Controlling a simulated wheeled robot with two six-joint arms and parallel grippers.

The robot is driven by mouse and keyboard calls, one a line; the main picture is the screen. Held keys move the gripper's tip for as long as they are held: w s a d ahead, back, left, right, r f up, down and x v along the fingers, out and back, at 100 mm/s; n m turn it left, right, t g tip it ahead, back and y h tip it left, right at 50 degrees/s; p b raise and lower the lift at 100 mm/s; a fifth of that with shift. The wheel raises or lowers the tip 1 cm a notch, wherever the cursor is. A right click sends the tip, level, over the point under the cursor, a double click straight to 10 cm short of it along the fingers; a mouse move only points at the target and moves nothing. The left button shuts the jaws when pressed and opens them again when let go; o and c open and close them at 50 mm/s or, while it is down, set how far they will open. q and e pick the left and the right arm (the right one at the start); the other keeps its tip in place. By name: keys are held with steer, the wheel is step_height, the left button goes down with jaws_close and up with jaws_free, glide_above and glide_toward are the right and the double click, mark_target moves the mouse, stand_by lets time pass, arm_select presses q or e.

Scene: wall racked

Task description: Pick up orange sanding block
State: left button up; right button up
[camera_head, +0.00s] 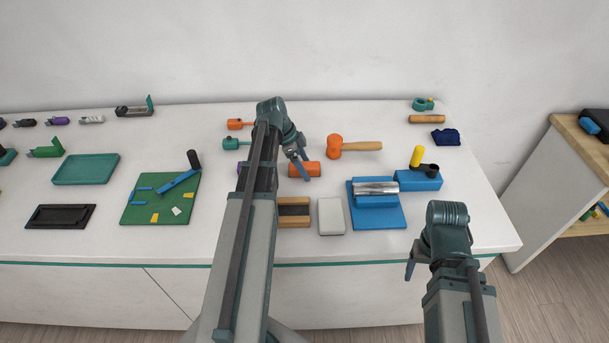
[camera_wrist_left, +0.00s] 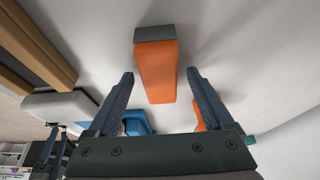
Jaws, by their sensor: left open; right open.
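The orange sanding block (camera_head: 307,169) lies on the white table, partly hidden by my left gripper in the head view. In the left wrist view the block (camera_wrist_left: 157,75) is orange with a dark grey part at one end. My left gripper (camera_head: 299,168) is open above it. In the left wrist view its fingertips (camera_wrist_left: 161,73) are on either side of the block in the picture, with gaps showing. Whether they reach down to its height cannot be told. My right gripper (camera_head: 411,268) is open and empty, off the table's front edge.
An orange mallet (camera_head: 334,147) lies right of the block. A brown block (camera_head: 294,213), a pale grey box (camera_head: 331,216) and a blue fixture (camera_head: 385,215) stand nearer the front. A green board (camera_head: 140,207) is to the left. Orange and teal tools lie behind.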

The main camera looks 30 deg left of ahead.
arm_select(q)
steer(key=shift+f, duration=0.1)
steer(key=shift+f, duration=0.2)
stand_by(0.4)
steer(key=shift+c, duration=0.3)
jaws_close()
